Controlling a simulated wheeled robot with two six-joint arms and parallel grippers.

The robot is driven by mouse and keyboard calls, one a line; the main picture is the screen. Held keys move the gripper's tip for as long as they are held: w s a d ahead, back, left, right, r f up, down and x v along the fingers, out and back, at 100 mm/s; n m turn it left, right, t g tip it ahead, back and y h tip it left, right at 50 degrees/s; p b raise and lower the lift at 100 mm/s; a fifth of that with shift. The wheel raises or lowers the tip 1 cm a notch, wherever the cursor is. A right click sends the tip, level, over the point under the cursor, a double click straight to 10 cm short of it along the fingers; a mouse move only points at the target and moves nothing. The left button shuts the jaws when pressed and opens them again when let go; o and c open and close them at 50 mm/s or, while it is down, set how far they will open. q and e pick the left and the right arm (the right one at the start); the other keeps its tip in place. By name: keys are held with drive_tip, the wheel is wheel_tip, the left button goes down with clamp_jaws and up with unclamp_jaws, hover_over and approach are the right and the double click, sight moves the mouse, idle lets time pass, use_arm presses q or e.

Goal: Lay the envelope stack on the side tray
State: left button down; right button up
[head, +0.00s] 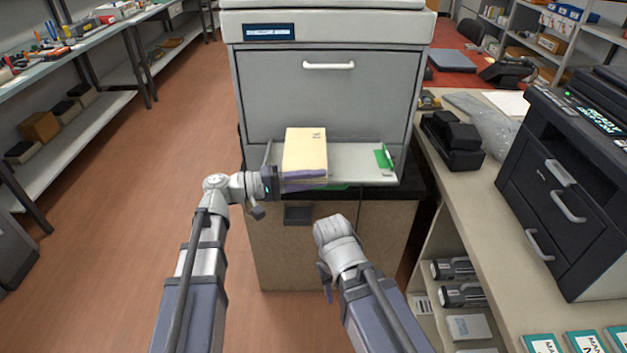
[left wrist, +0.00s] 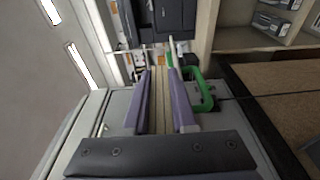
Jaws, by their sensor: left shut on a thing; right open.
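The cream envelope stack (head: 305,150) is at the left part of the pale side tray (head: 352,160) on the front of the grey machine. My left gripper (head: 308,176) is shut on the near end of the stack, coming in from the left. In the left wrist view, the stack (left wrist: 160,100) shows edge-on between the two purple fingers (left wrist: 163,108). I cannot tell whether the stack touches the tray. My right gripper (head: 326,282) is low in front of the cabinet, apart from the tray; its fingers are mostly hidden by its wrist.
A green piece (head: 383,157) is at the tray's right end, and a green handle (left wrist: 207,92) shows beside the fingers. The machine's drawer front (head: 330,95) rises behind the tray. A counter with a black printer (head: 570,170) is to the right. The floor at left is clear.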

use_arm(q)
drive_tip(key=shift+f+b, duration=0.5)
drive_tip(key=shift+f, duration=0.05)
drive_tip(key=c, duration=0.7)
unclamp_jaws()
drive_tip(key=shift+s, duration=0.1)
drive_tip(key=shift+r+p, duration=0.35)
drive_tip(key=shift+p, duration=0.1)
drive_tip(key=shift+r+p, duration=0.5)
drive_tip(key=a, duration=0.4)
drive_tip(key=s+a, duration=0.1)
drive_tip(key=a, duration=0.3)
drive_tip(key=s+a, duration=0.1)
drive_tip(key=a, duration=0.3)
drive_tip(key=shift+f, duration=0.25)
drive_tip(key=shift+d, duration=0.15)
